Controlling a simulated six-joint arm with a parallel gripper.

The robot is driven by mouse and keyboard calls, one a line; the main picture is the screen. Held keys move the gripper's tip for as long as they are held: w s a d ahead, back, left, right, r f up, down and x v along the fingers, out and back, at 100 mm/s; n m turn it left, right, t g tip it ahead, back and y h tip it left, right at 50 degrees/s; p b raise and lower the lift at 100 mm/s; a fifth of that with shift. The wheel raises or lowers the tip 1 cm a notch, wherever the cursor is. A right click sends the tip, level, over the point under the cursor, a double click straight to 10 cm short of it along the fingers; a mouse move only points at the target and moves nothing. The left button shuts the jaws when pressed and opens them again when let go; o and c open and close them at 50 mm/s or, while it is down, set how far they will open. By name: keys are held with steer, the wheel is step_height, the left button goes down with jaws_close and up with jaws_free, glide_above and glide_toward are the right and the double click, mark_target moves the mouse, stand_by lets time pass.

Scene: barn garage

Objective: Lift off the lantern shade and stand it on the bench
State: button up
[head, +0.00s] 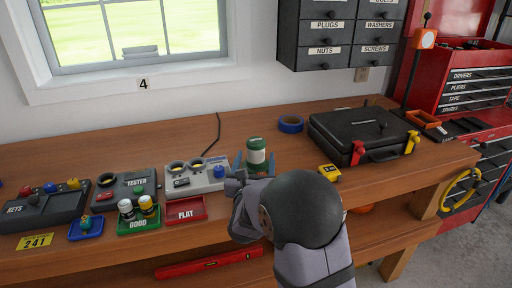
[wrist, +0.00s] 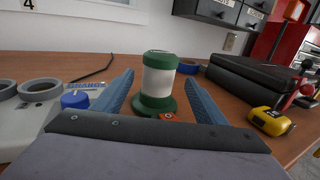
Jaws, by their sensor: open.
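The lantern (head: 257,157) stands upright on the bench (head: 330,214), with a green cap, a pale white middle and a green base. In the wrist view the lantern (wrist: 158,80) is near the picture's middle, with a small orange-red part low on its right side. I cannot tell where the shade ends and the base begins. My gripper (head: 254,164) is open and low over the bench. In the wrist view its blue fingers (wrist: 158,88) point toward the lantern, one on each side, with visible gaps. The lantern's foot is partly hidden by my gripper in the head view.
Left of the lantern is a grey device (head: 200,177) with a blue knob. A blue tape roll (head: 291,124) lies behind, a black case (head: 358,132) to the right. A yellow tape measure (head: 330,172) lies nearer. Bare bench lies between the lantern and the case.

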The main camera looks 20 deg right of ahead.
mark_target(255, 156)
steer(key=shift+p+x, duration=0.9)
steer(key=shift+x, duration=1.7)
steer(key=shift+a, duration=0.1)
steer(key=c, duration=1.2)
